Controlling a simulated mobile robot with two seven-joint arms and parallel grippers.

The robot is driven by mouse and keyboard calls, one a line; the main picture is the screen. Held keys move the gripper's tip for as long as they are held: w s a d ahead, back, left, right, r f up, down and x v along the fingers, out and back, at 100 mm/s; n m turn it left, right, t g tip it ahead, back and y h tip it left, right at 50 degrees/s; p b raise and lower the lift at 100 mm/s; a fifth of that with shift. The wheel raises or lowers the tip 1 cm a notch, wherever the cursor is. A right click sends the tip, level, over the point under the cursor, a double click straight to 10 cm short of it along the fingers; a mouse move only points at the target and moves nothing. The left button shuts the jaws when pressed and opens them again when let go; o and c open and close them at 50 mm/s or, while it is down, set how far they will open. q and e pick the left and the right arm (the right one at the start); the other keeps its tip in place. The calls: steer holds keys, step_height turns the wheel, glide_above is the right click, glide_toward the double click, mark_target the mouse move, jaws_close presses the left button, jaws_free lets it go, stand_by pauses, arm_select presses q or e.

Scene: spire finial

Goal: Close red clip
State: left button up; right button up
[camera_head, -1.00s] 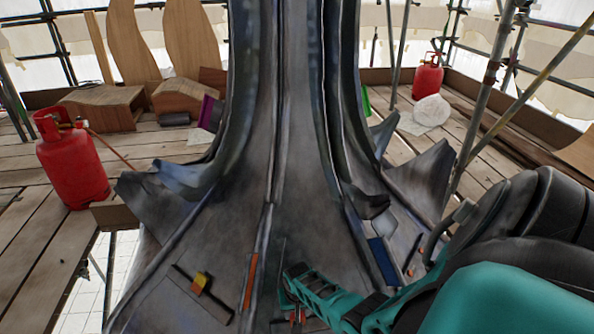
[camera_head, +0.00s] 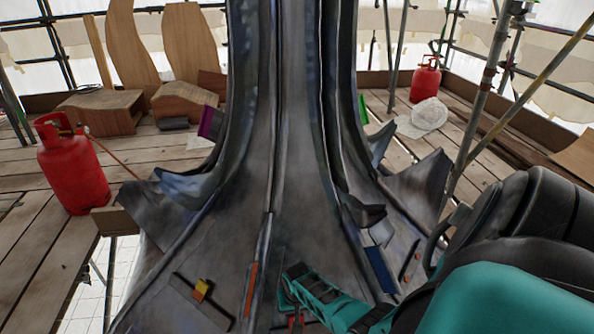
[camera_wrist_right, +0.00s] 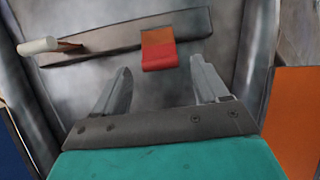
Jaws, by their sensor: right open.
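The red clip (camera_wrist_right: 159,52) is a flap on a dark strip on the grey metal in the right wrist view. Its upper part looks more orange and its lower part red. It stands out over the strip, just ahead of my fingers. My right gripper (camera_wrist_right: 161,72) is open and empty, one finger to each side of the clip's lower edge. In the head view my right gripper (camera_head: 289,300) reaches in low at the centre, and a bit of red (camera_head: 296,321) shows just below it. Whether the fingers touch the clip cannot be told. My left gripper is out of view.
A pale peg (camera_wrist_right: 38,46) sticks out left of the clip. An orange panel (camera_wrist_right: 292,110) is at right. The spire (camera_head: 300,200) also bears a yellow clip (camera_head: 201,288), an orange strip (camera_head: 251,288) and a blue strip (camera_head: 380,268). A red gas bottle (camera_head: 72,170) stands at left.

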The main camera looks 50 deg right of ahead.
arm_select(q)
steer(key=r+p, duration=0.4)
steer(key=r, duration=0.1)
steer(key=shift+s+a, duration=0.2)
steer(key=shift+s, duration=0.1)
arm_select(e)
step_height(320, 180, up, 8)
steer(key=s, duration=0.1)
steer(key=shift+a, duration=0.4)
steer(key=f+b, duration=0.3)
steer(key=f+t+h+b, duration=0.1)
steer(key=f+b, duration=0.2)
steer(key=f+t+h+b, duration=0.1)
steer(key=f+b, duration=0.2)
steer(key=f, duration=0.1)
steer(key=shift+w+d, duration=0.25)
steer(key=shift+w, duration=0.05)
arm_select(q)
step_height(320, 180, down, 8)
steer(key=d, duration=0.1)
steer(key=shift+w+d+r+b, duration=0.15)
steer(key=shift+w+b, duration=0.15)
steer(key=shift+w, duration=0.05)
arm_select(e)
steer(key=shift+w+d+f, duration=0.2)
steer(key=shift+f, duration=0.35)
